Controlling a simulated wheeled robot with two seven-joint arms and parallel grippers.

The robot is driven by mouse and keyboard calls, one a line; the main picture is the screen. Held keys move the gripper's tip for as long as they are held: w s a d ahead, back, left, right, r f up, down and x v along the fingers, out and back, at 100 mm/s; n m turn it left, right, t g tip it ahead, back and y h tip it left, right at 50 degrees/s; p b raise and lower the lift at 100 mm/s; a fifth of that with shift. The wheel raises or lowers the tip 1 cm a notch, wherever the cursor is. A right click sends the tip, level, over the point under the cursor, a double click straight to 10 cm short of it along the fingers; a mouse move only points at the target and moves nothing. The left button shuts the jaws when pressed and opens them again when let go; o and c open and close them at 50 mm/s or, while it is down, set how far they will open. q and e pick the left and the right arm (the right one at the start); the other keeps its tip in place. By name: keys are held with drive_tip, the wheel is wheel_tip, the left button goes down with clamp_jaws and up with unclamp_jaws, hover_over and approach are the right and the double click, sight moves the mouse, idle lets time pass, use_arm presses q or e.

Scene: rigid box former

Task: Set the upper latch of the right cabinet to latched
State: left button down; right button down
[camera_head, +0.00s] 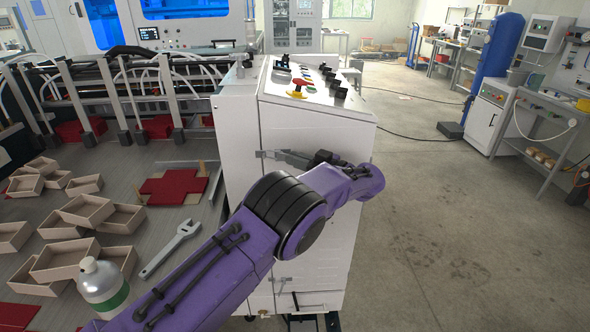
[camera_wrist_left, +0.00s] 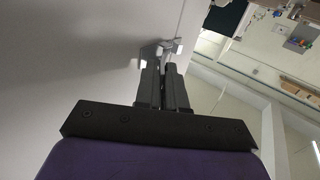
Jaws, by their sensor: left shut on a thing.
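The right cabinet (camera_head: 240,145) is white and stands in the middle of the head view, with a sloping control panel on top. Its upper latch (camera_head: 263,154) is a small grey metal piece near the left edge of the door; it also shows in the left wrist view (camera_wrist_left: 172,46). My left gripper (camera_head: 288,157) reaches across the door from the right, its dark fingers at the latch. In the wrist view the left gripper (camera_wrist_left: 163,72) has its fingers close together, shut on the latch's metal part. The fingers partly hide the latch, so its setting cannot be told. My right gripper is out of view.
A lower latch (camera_head: 281,280) sits on the same cabinet. On the left, a work surface holds several open wooden boxes (camera_head: 88,208), a wrench (camera_head: 171,247), a bottle (camera_head: 102,285) and red pieces (camera_head: 172,187). The floor (camera_head: 460,225) to the right is mostly clear.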

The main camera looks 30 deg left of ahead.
use_arm(q)
drive_tip(key=shift+w+n+g+b, duration=0.3)
drive_tip(key=shift+n+g+b, duration=0.2)
drive_tip(key=shift+g, duration=0.3)
drive_tip(key=shift+a+r, duration=0.1)
drive_tip(key=shift+r, duration=0.1)
drive_tip(key=c, duration=1.3)
unclamp_jaws()
drive_tip(key=shift+f, duration=0.1)
